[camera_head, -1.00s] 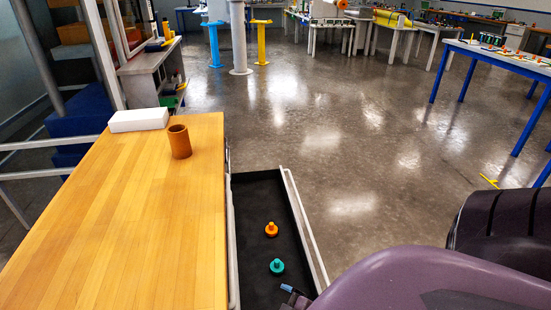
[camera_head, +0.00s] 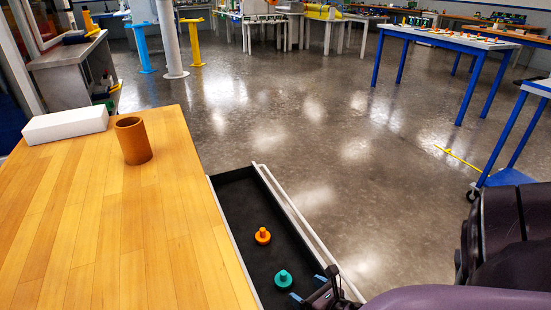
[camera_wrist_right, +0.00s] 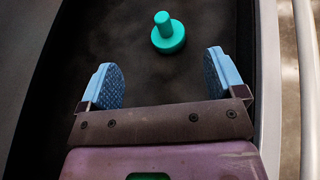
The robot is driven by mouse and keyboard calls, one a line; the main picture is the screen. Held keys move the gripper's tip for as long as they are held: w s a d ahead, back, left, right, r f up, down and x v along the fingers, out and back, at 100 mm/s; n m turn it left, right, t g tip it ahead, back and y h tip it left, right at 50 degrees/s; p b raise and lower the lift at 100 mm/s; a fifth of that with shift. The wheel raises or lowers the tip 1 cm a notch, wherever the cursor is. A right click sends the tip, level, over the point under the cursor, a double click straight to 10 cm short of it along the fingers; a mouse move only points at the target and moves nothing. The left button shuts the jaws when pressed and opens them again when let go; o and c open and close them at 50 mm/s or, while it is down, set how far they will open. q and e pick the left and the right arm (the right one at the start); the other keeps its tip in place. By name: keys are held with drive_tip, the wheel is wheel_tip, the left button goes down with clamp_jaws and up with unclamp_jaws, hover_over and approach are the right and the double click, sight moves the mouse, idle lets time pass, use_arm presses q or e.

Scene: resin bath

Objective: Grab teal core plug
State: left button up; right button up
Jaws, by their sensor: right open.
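The teal core plug (camera_head: 283,279) is a round disc with a short knob on top. It stands upright on the black floor of the open drawer (camera_head: 238,200). In the right wrist view the teal plug (camera_wrist_right: 168,34) lies ahead of the fingertips, slightly right of the middle between them, and apart from both. My right gripper (camera_head: 312,287) is over the near end of the drawer, just right of the plug. Its two blue fingers (camera_wrist_right: 164,80) are open with nothing between them. My left gripper is not in view.
An orange plug (camera_head: 263,236) stands in the drawer beyond the teal one. The drawer's pale right wall (camera_head: 305,228) runs close to my gripper. The wooden worktop (camera_head: 120,235) borders the drawer on the left, bearing a brown cup (camera_head: 133,141) and a white block (camera_head: 66,125).

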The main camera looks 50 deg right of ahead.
sight(286, 278)
drive_tip(key=shift+w+d+f+n, duration=0.15)
drive_tip(key=shift+f+n, duration=0.55)
drive_tip(key=shift+f, duration=0.05)
drive_tip(key=x, duration=0.4)
drive_tip(key=shift+w+f+b, duration=0.1)
drive_tip(key=shift+w+b, duration=0.15)
drive_tip(key=shift+b, duration=0.15)
drive_tip(key=shift+w+d+f, duration=0.2)
drive_tip(key=shift+w, duration=0.45)
drive_tip(key=x, duration=0.3)
drive_tip(key=shift+d+f+b, duration=0.15)
drive_tip(key=shift+b, duration=0.25)
drive_tip(key=shift+w+d+f, duration=0.1)
drive_tip(key=shift+w+f, duration=0.1)
drive_tip(key=shift+w, duration=0.5)
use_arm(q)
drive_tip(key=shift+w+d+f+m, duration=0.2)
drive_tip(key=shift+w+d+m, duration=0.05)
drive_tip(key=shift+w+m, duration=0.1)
use_arm(e)
drive_tip(key=c, duration=1)
